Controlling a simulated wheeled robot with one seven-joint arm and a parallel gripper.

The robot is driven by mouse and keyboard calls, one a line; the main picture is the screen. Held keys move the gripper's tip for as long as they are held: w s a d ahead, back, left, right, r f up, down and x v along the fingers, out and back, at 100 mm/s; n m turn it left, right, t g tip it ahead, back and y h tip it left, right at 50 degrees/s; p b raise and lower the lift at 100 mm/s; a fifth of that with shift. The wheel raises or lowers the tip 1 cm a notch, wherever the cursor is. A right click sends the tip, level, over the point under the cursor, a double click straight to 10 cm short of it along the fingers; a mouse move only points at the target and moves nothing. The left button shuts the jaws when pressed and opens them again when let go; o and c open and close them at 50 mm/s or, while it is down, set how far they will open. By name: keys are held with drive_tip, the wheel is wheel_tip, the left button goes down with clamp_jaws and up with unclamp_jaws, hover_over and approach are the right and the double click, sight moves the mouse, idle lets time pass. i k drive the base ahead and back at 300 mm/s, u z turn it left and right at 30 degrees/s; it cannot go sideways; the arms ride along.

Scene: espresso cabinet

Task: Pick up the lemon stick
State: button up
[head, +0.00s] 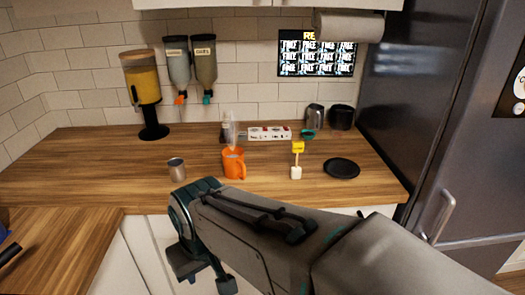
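A small yellow block-like top on a thin stick (298,148) stands upright in a white base on the wooden counter (240,196), right of the orange mug. It is the likeliest lemon stick, but its lettering is too small to read. My arm reaches in from the lower right, and its end, my gripper (202,272), hangs in front of the counter's front edge at the lower left. The gripper is well left of the yellow-topped stick and apart from it. The fingers are dark and partly hidden, so their opening is unclear.
An orange mug (234,165) and a metal cup (177,168) stand left of the stick. A black plate (341,168) lies to its right. A white-and-red box (269,133) and dark canisters (341,117) stand behind. A dark fridge (428,110) bounds the right side.

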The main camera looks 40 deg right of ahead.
sight(298, 147)
drive_tip(key=z, duration=0.85)
drive_tip(key=i, duration=0.9)
drive_tip(key=z, duration=0.9)
